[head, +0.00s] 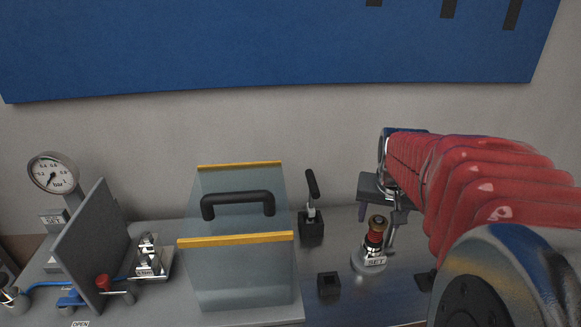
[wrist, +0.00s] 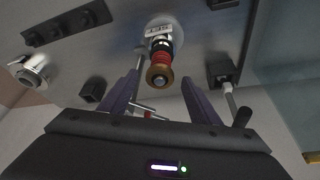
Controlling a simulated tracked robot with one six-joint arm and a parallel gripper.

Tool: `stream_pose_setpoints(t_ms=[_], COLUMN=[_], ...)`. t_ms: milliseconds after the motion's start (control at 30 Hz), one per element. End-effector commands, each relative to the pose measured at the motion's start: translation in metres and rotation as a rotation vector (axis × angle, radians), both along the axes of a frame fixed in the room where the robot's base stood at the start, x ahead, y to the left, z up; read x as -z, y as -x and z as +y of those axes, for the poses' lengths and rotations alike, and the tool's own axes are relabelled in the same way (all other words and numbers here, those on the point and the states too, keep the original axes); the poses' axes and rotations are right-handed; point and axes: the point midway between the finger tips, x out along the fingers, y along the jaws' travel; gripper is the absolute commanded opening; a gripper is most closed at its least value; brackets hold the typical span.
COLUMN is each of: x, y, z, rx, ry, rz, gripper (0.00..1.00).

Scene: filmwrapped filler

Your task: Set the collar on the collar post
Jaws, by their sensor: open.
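A short post (head: 375,245) stands on a round pale base marked SET, right of centre in the head view. It has dark and red bands and a brass-coloured top. In the wrist view the same post (wrist: 160,58) shows its brass ring end (wrist: 159,77) toward the camera. My gripper (wrist: 160,88) is open, its two fingers apart on either side of the line to that post, with nothing held between them. A pale metal ring-shaped part (wrist: 31,70) lies at the left of the wrist view. I cannot tell which part is the collar and which is the collar post.
A clear guard (head: 240,272) with a black handle stands left of the post. A black lever block (head: 312,228) and a small black socket (head: 328,284) are near it. A grey panel (head: 92,245) and a gauge (head: 53,172) stand far left. My arm hides the right side.

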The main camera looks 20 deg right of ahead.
Motion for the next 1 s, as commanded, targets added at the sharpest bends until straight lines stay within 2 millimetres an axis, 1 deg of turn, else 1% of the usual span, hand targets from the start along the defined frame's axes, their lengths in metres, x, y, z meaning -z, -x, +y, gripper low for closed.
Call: stream_pose_setpoints(t_ms=[100,633,1000], x=[0.0055,0.0055,0.0055], y=[-0.0019,-0.0021,-0.0021], z=[-0.0016,-0.0012,-0.0012], rx=[0.000,-0.001,-0.001], ry=[0.001,0.001,0.001], rz=[-0.001,-0.001,-0.001], gripper=[0.57,0.56,0.30])
